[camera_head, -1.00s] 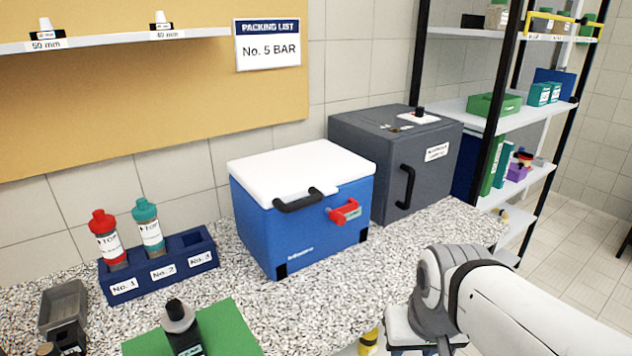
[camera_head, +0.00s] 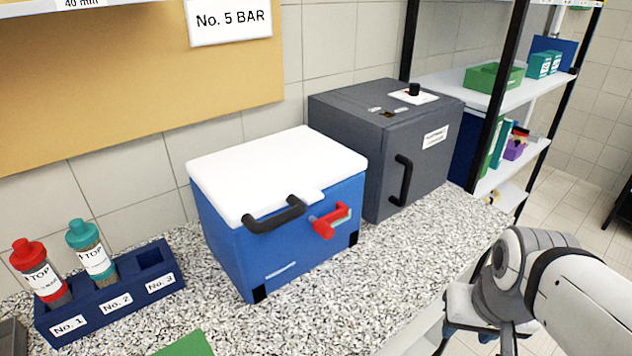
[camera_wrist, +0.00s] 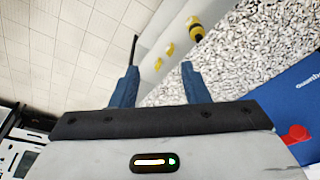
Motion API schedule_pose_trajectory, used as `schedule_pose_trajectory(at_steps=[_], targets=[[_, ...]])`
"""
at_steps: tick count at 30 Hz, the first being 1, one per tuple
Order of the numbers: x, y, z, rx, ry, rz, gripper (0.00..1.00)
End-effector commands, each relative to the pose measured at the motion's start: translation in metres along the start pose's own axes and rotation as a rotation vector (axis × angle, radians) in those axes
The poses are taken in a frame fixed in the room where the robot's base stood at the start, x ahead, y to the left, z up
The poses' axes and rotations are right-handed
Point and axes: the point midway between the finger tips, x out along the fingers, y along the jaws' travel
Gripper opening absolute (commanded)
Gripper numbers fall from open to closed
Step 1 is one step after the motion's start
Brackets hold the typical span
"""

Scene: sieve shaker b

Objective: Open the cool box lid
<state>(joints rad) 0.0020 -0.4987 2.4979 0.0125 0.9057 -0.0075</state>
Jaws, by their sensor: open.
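The cool box (camera_head: 285,240) is blue with a white lid (camera_head: 275,170) and stands on the speckled counter. The lid is shut. A black handle (camera_head: 274,216) is on the lid's front edge, and a red latch (camera_head: 326,224) sits on the front to its right. In the wrist view the blue box (camera_wrist: 292,108) and red latch (camera_wrist: 296,135) show at the right edge. My gripper (camera_wrist: 160,82) is open and empty in the wrist view, apart from the box. In the head view my arm is at the lower right and the fingers are not visible.
A dark grey cabinet (camera_head: 385,140) with a black handle stands right of the box. A blue rack (camera_head: 110,300) with two bottles is at the left. Speckled counter (camera_head: 390,270) lies clear in front of the box. A shelf unit (camera_head: 490,90) stands behind at right.

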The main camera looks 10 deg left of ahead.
Motion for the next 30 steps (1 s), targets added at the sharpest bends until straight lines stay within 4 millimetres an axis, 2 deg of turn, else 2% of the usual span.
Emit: schedule_pose_trajectory(at_steps=[3,5,11,15,18,21,24,30], targets=[[0.007,-0.007,-0.002,0.026,-0.044,-0.070,0.41],[0.011,-0.022,-0.004,0.044,-0.083,-0.141,0.41],[0.013,-0.106,-0.024,0.100,-0.252,-0.506,0.41],[-0.001,-0.165,-0.050,0.132,-0.342,-0.800,0.41],[-0.016,-0.199,-0.072,0.148,-0.378,-1.001,0.41],[-0.030,-0.222,-0.094,0.164,-0.391,-1.170,0.41],[-0.041,-0.236,-0.112,0.174,-0.391,-1.295,0.41],[-0.053,-0.249,-0.128,0.184,-0.383,-1.405,0.41]])
